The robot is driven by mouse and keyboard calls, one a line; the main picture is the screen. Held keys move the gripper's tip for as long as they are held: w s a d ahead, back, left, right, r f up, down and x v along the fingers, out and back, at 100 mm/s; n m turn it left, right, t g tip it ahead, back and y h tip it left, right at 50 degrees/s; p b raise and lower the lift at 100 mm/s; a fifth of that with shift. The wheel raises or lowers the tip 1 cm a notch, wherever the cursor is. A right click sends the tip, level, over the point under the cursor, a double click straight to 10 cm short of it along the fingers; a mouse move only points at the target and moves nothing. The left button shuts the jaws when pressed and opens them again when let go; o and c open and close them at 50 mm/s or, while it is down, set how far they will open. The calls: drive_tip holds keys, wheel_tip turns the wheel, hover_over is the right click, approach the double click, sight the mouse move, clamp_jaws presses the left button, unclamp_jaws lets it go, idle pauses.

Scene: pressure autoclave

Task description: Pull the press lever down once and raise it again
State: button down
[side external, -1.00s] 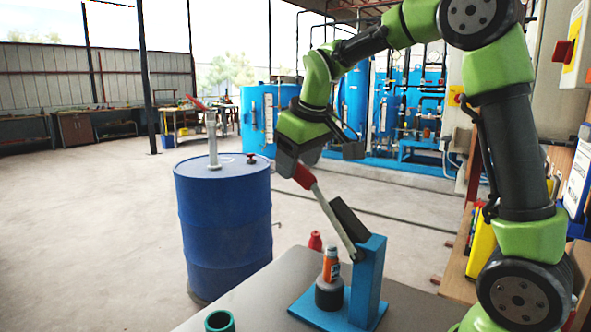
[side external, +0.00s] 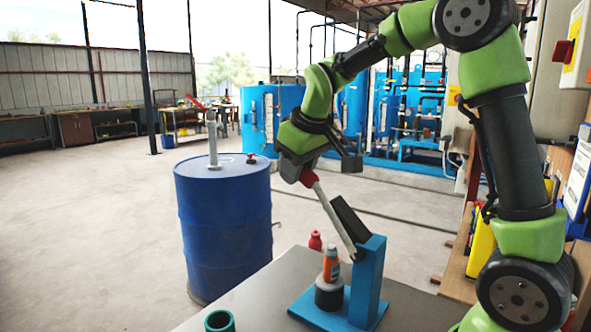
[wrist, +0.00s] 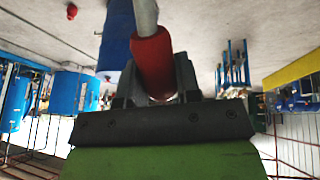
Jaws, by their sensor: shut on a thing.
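The press lever (side external: 335,218) is a grey rod with a red grip, which also shows in the wrist view (wrist: 152,62). It slants up and to the left from the blue press stand (side external: 368,285). My gripper (side external: 304,172) is shut on the red grip at the lever's upper end. In the wrist view the grip sits between the dark fingers, which hide its near end. A dark plate (side external: 349,220) lies alongside the rod. Under the lever, an orange-topped piece (side external: 331,265) stands on a dark round block (side external: 329,294) on the blue base.
A red bottle (side external: 315,241) stands behind the press. A green-rimmed cup (side external: 219,321) is at the table's (side external: 262,292) front. A blue drum (side external: 222,225) with a pump stands left of the table. The air left of the lever is clear.

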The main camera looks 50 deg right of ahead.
sight(327, 200)
drive_tip(key=s+r+t, duration=0.1)
drive_tip(key=s, duration=0.1)
drive_tip(key=s+r+t, duration=0.1)
drive_tip(key=s+t, duration=0.1)
drive_tip(key=s+r+t, duration=0.1)
drive_tip(key=s+r, duration=0.1)
drive_tip(key=shift+s, duration=0.15)
drive_tip(key=c, duration=0.8)
unclamp_jaws()
drive_tip(key=v, duration=1)
drive_tip(key=shift+s+f, duration=0.15)
drive_tip(key=shift+f, duration=0.1)
drive_tip(key=shift+a, duration=0.1)
